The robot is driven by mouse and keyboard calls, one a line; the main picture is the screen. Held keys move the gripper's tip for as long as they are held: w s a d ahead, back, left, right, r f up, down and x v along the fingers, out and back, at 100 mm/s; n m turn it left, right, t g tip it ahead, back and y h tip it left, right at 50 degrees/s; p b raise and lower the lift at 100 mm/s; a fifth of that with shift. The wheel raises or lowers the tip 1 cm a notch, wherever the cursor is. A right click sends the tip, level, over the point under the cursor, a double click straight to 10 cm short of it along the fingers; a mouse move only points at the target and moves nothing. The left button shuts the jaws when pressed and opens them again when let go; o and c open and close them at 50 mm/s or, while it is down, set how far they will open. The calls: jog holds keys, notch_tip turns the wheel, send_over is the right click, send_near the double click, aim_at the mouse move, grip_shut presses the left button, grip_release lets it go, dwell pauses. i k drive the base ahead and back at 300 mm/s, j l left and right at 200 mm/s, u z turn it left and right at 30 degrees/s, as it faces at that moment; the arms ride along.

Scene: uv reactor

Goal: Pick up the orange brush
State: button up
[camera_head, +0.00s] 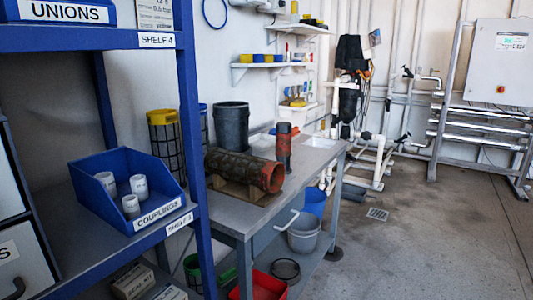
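I cannot make out an orange brush for certain in the head view. The orange-red things I see are an upright cylinder (284,150) with dark bands on the grey bench (325,157) and a large dark-coated pipe (240,171) with an orange open end. The pipe lies on a wooden cradle (240,191) in front of the cylinder. Small coloured items on the back wall shelves are too small to identify. My gripper is not in view.
A blue shelf rack (190,110) at left holds a blue couplings bin (92,195) with white fittings. A dark bucket (231,126) stands behind the pipe. A grey bucket (303,235) and a red tray (262,285) sit below the bench. The floor (430,240) at right is open.

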aim_at(295, 132)
jog(key=i+l+z, duration=0.65)
jog(key=i, duration=0.2)
jog(key=i+l+z, duration=0.2)
jog(key=i+z, duration=0.45)
jog(key=i, duration=0.25)
jog(key=i+u, duration=0.15)
jog(key=i, duration=0.3)
jog(key=i+l+u, duration=0.15)
jog(key=i, duration=0.35)
jog(key=i+l+u, duration=0.1)
jog(key=i+l, duration=0.15)
jog(key=i, duration=0.2)
jog(key=i+l+u, duration=0.15)
jog(key=i+u, duration=0.2)
jog(key=i+l+u, duration=0.15)
jog(key=u, duration=0.25)
jog(key=i+l+u, duration=0.35)
jog(key=k+j, duration=0.05)
